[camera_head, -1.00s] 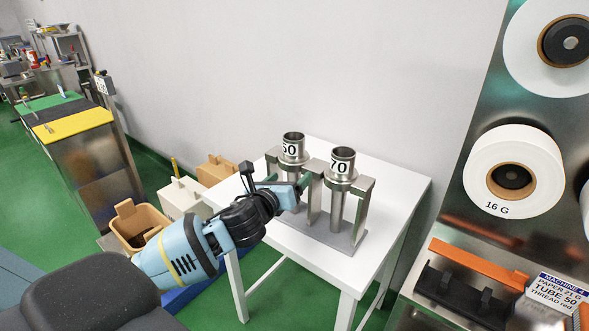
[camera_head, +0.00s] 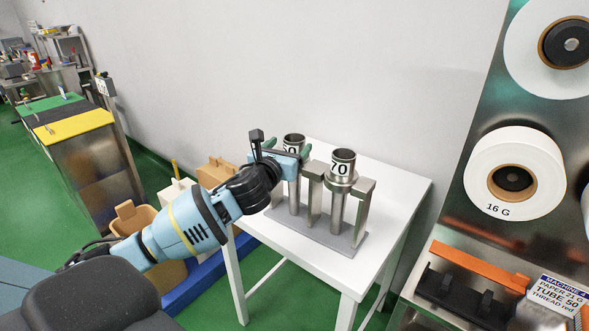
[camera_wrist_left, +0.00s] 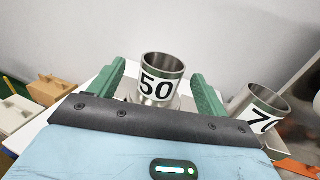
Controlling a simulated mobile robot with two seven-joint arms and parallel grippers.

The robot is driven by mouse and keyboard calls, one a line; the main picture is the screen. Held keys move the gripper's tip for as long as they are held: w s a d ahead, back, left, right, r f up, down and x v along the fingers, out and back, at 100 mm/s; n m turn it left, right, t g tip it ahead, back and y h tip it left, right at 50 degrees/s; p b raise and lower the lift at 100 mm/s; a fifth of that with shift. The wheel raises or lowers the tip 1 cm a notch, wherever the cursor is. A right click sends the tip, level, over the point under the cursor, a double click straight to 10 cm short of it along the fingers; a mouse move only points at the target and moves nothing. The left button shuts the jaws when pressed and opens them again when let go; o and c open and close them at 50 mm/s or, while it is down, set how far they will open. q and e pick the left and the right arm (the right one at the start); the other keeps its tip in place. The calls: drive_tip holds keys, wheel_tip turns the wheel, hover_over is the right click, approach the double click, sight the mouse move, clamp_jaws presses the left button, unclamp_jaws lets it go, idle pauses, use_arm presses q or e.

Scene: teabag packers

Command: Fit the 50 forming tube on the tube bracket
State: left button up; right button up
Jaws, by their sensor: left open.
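The 50 forming tube (camera_head: 293,139) is a steel tube with a flared top. It stands upright in a steel rack (camera_head: 364,206) on a small white table; its lower number is partly hidden by my gripper in the head view. My left gripper (camera_head: 286,149) is open, its green fingers on either side of this tube near its top. In the left wrist view the 50 tube (camera_wrist_left: 158,88) shows between the two fingers, and I cannot tell whether they touch it. My right gripper is not in view. I cannot make out a tube bracket on the machine for certain.
The 70 tube (camera_head: 343,164) stands in the same rack, just right of the 50. The white table (camera_head: 395,185) has free room around the rack. At right is a machine with paper rolls (camera_head: 513,168), an orange bar (camera_head: 478,266) and a TUBE 50 sign (camera_head: 556,293).

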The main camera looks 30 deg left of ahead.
use_arm(q)
drive_tip(key=w, duration=0.4)
drive_tip(key=shift+w+a+f, duration=0.25)
drive_tip(key=shift+w+a, duration=0.05)
drive_tip(key=shift+w, duration=0.1)
clamp_jaws()
